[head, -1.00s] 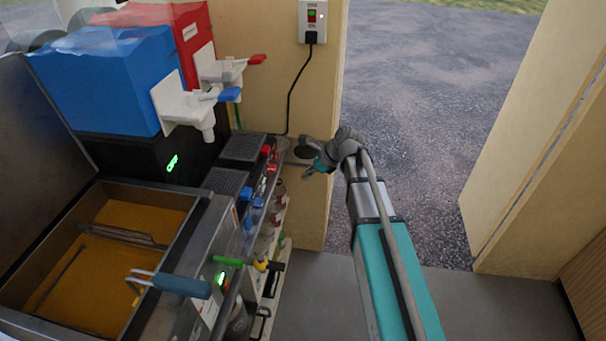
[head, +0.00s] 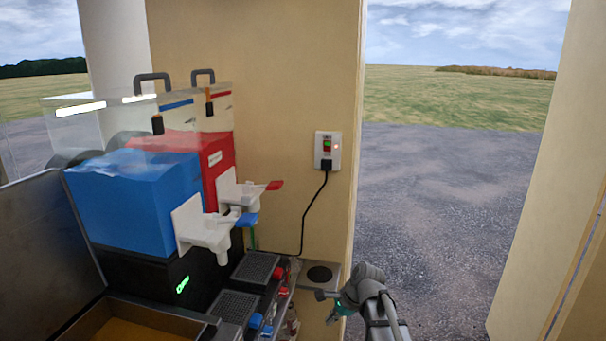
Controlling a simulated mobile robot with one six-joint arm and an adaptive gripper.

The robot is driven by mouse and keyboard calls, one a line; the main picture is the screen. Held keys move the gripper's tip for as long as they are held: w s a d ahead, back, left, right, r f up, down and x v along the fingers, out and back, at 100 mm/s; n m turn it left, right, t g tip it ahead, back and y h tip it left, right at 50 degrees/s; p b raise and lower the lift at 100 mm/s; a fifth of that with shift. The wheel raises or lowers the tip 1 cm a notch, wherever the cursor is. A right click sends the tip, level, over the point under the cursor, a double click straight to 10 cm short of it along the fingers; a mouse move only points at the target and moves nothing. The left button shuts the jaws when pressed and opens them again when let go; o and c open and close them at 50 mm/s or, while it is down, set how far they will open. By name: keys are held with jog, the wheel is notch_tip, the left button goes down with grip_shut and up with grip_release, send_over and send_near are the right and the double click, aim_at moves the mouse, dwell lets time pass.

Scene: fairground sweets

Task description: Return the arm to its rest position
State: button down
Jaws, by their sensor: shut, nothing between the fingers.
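My arm's grey end joints show at the bottom of the head view, right of the counter's end. My gripper (head: 333,308) is small, dark and partly teal, and it points left towards the counter (head: 334,267). It looks shut and holds nothing that I can see. The rest of my arm runs out of the bottom of the picture.
A slush machine with a blue tank (head: 125,205) and a red tank (head: 218,160) stands left. A fryer (head: 125,325) is at bottom left. A socket (head: 327,150) with a black cable is on the wall. The doorway to the right is open.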

jog(key=s+d+f+n+h, duration=0.1)
jog(key=s+d+n+h, duration=0.1)
jog(key=s+d+n, duration=0.2)
jog(key=s+d+f+n+g+h, duration=0.1)
jog(key=s+d+n+h, duration=0.2)
jog(key=s+n, duration=0.6)
jog(key=shift+s+d+n+h, duration=0.25)
jog(key=shift+d+n+h, duration=0.05)
jog(key=shift+d+n, duration=0.75)
